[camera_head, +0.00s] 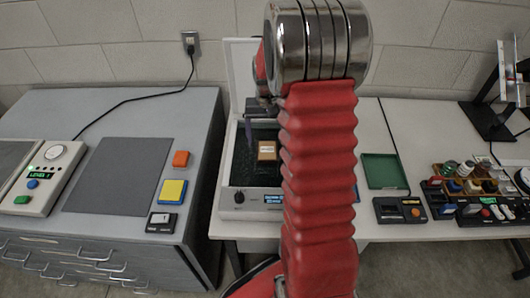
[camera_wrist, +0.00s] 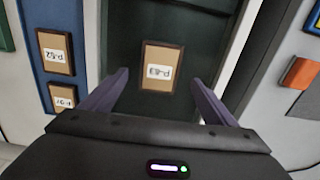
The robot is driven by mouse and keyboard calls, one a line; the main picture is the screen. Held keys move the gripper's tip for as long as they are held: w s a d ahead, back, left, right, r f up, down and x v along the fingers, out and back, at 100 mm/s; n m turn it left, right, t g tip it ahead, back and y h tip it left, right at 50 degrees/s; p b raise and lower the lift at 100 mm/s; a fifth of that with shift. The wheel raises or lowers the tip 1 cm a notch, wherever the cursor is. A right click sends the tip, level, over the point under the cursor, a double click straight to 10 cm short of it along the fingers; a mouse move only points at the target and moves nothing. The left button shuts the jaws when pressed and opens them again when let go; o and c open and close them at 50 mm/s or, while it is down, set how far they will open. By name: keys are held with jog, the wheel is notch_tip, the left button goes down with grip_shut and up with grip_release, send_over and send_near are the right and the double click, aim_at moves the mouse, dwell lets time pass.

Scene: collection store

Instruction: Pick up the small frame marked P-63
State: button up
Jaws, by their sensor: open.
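A small brown-edged frame (camera_wrist: 162,58) with a tan face lies flat on a dark green surface in the wrist view. Its white label is upside down and seems to read P-63. In the head view a small frame (camera_head: 267,146) lies in the dark bed of a white device with a raised lid. My gripper (camera_wrist: 157,78) is open and empty, its two purple fingers apart. The frame shows between and just beyond the fingertips; I see no contact. My red arm hides the right part of the device in the head view.
Two similar labelled frames (camera_wrist: 56,50) (camera_wrist: 62,97) lie on a blue surface at left in the wrist view; an orange labelled piece (camera_wrist: 300,73) is at right. A green tray (camera_head: 384,171) and a crowded organiser (camera_head: 472,182) stand right of the device (camera_head: 237,205).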

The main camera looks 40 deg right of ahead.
aim_at(267, 150)
jog(key=shift+f, duration=2.4)
jog(key=shift+c, duration=0.3)
jog(key=c, duration=1.1)
